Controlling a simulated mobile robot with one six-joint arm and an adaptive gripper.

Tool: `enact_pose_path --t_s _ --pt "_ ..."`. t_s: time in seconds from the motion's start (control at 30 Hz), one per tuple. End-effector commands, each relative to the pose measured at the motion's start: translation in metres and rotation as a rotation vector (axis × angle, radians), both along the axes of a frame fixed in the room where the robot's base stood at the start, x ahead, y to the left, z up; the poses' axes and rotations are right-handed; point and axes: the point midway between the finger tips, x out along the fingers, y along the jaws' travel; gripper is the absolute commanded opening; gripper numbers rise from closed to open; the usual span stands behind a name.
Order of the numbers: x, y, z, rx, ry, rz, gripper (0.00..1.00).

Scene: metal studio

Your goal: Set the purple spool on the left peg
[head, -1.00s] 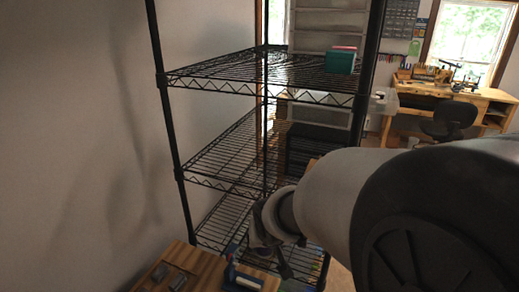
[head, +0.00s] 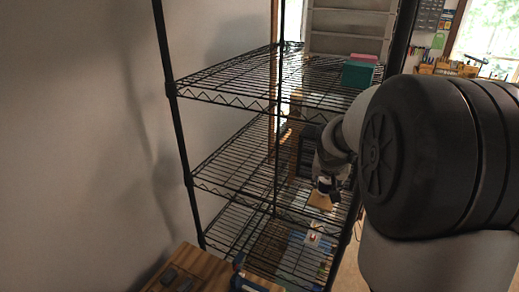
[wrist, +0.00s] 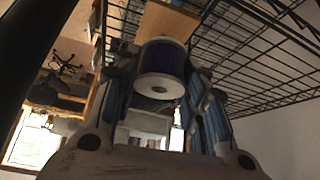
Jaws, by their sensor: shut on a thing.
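The purple spool (wrist: 162,62) has white end flanges and a dark purple winding. In the wrist view it sits between the two fingers of my gripper (wrist: 160,68), which is shut on it. In the head view my gripper (head: 326,184) is small and points down at the middle shelf, with a pale bit of the spool at its tip. A light wooden board (head: 320,201) lies on that shelf just below it. The board also shows beyond the spool in the wrist view (wrist: 168,22). I cannot make out the left peg; whether the spool touches the board is unclear.
The black wire rack (head: 225,180) has posts and shelves around my gripper. A teal and pink box (head: 359,72) stands on the shelf above. A wooden surface (head: 183,272) with small grey pieces is at the lower left. The middle shelf's left part is clear.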

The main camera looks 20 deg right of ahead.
Motion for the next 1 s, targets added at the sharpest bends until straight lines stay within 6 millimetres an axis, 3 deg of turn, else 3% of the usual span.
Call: enact_pose_path --t_s 0.23,0.3,0.57,0.8,1.0 --pt "0.041 -0.036 0.0 0.001 0.0 -0.001 0.2" --pt "0.038 -0.033 -0.015 0.002 0.005 0.0 0.2" --pt "0.038 -0.033 -0.033 0.001 0.002 0.001 0.2" --pt "0.038 -0.032 -0.069 0.001 0.003 0.002 0.2" --pt "0.038 -0.033 -0.07 0.001 -0.001 0.001 0.2"
